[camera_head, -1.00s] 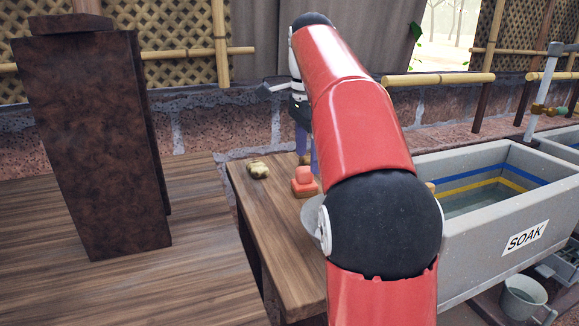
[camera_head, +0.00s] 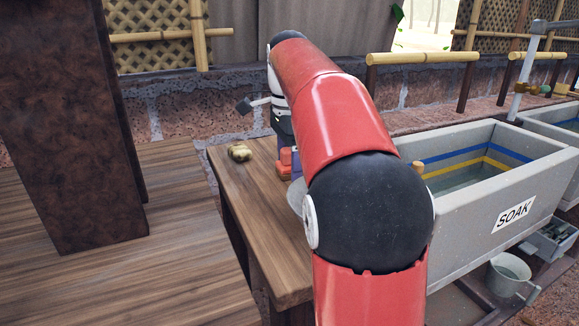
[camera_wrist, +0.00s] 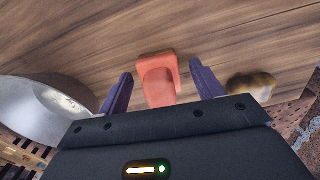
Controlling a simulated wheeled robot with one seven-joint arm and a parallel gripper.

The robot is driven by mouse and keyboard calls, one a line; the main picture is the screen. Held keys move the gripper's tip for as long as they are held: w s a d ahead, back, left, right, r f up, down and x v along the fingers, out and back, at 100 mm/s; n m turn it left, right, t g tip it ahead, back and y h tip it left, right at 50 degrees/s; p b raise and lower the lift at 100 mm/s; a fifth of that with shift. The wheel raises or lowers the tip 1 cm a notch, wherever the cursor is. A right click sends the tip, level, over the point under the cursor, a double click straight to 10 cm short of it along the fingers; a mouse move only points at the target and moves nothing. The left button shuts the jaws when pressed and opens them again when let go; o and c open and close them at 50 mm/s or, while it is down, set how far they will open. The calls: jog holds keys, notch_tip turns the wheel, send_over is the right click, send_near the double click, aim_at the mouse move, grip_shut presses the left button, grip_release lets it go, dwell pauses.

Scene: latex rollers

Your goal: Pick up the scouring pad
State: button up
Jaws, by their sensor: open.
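A red-orange blocky object (camera_wrist: 157,72) with a raised part lies on the wooden table; it also shows in the head view (camera_head: 286,164), partly hidden by my arm. A lumpy yellowish-tan piece (camera_wrist: 252,86) lies to its right in the wrist view and to its left in the head view (camera_head: 240,152). I cannot tell for sure which of the two is the scouring pad. My gripper (camera_wrist: 161,78) is open, its two purple fingers apart and pointing towards the table. The red-orange object shows between the fingers; no grip on it is visible.
A metal bowl (camera_wrist: 42,106) lies left of the fingers in the wrist view. In the head view the wooden table (camera_head: 262,235) stands beside a grey trough marked SOAK (camera_head: 470,220). A tall brown block (camera_head: 70,130) stands at left.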

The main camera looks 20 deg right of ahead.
jog(key=c, duration=1.1)
notch_tip(320, 180, up, 10)
jog(key=p, duration=0.3)
jog(key=shift+p, duration=0.3)
